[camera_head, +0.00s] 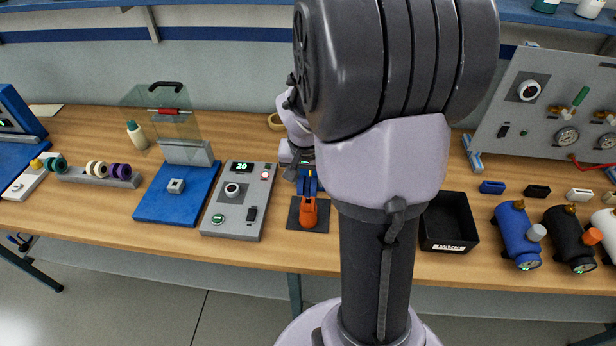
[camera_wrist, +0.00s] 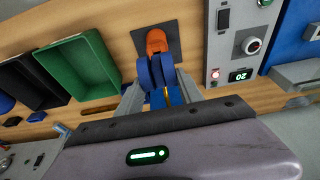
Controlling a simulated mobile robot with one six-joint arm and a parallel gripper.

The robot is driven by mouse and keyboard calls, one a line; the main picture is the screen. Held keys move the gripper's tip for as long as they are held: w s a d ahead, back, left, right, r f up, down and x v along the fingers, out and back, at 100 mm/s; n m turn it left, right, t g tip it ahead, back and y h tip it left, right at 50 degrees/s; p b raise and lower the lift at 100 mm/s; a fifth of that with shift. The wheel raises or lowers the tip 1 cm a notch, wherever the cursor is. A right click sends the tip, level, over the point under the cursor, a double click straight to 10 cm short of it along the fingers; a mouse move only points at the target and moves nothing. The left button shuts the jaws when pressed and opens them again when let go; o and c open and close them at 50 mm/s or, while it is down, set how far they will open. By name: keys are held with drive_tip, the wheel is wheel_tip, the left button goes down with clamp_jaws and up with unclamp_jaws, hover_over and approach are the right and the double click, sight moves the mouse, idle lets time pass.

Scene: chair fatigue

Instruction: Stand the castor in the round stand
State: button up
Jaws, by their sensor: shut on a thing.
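The castor (camera_wrist: 155,72) shows blue twin wheels between my gripper's fingers (camera_wrist: 158,92) in the wrist view. My gripper is shut on it. An orange piece (camera_wrist: 156,42) lies directly beyond the wheels, over a dark square mat (camera_wrist: 174,28); I cannot tell whether it is joined to the castor. In the head view the blue castor (camera_head: 307,182) is above the orange piece (camera_head: 308,213), and my arm hides most of the gripper. A tan ring (camera_head: 275,122) at the back of the bench, partly behind my arm, may be the round stand.
A control box (camera_head: 240,200) stands close left of the mat (camera_head: 293,214), with a blue clamp fixture beyond. A black bin (camera_head: 447,222) is to the right; a green bin (camera_wrist: 75,68) shows in the wrist view.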

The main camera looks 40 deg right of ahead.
drive_tip(key=shift+f, duration=0.2)
drive_tip(key=shift+f+b, duration=0.3)
drive_tip(key=shift+b, duration=0.15)
drive_tip(key=shift+f+b, duration=1.25)
drive_tip(key=o, duration=1.3)
drive_tip(key=shift+o, duration=0.2)
drive_tip(key=p+v, duration=0.5)
drive_tip(key=v, duration=1.2)
drive_tip(key=shift+r, duration=0.25)
drive_tip(key=shift+s+a, duration=0.1)
